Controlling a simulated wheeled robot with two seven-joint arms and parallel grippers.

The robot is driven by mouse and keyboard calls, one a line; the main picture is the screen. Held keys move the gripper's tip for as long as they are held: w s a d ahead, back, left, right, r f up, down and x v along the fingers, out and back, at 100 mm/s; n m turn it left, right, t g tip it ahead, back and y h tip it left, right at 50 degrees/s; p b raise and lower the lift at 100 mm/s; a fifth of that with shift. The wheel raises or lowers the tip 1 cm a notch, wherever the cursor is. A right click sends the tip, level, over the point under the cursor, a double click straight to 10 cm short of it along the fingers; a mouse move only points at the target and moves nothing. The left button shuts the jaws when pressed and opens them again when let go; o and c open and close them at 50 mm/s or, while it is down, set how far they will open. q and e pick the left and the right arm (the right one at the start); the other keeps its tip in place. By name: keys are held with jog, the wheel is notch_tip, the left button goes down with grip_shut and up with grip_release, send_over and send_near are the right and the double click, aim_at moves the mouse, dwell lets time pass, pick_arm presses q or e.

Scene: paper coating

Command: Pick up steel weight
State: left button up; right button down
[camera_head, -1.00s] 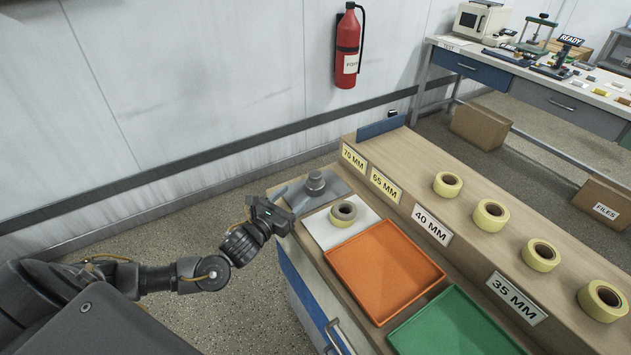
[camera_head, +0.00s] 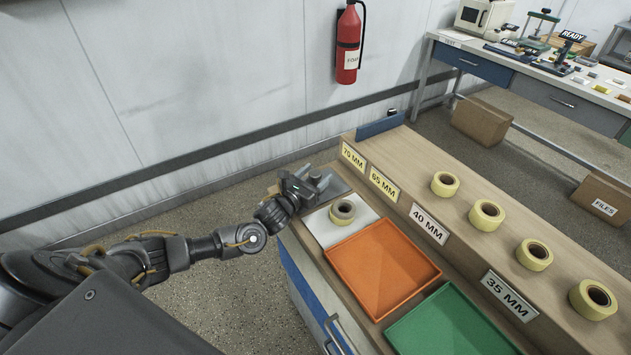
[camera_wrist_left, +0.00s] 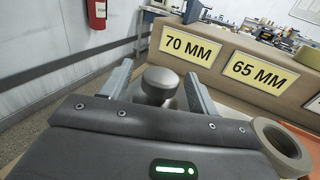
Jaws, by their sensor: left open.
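The steel weight (camera_head: 316,178) is a small grey cylinder with a knob, standing on a grey plate (camera_head: 338,187) at the far left end of the bench. It is partly hidden behind my left gripper (camera_head: 308,174) in the head view. In the left wrist view the weight (camera_wrist_left: 158,82) stands between the two open fingers of the left gripper (camera_wrist_left: 158,86), with a gap showing on each side. Its lower part is hidden by the gripper body. My right gripper is not in view.
A tape roll (camera_head: 343,211) sits on a white sheet (camera_head: 322,232) right beside the gripper. An orange tray (camera_head: 382,268) and a green tray (camera_head: 452,325) lie nearer. A raised shelf (camera_head: 420,165) with labels and several yellow rolls runs behind.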

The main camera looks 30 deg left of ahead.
aim_at(315, 172)
pick_arm(q)
jog(key=c, duration=0.7)
grip_shut()
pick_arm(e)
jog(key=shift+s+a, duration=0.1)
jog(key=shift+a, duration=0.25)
pick_arm(q)
jog(key=shift+r, duration=0.1)
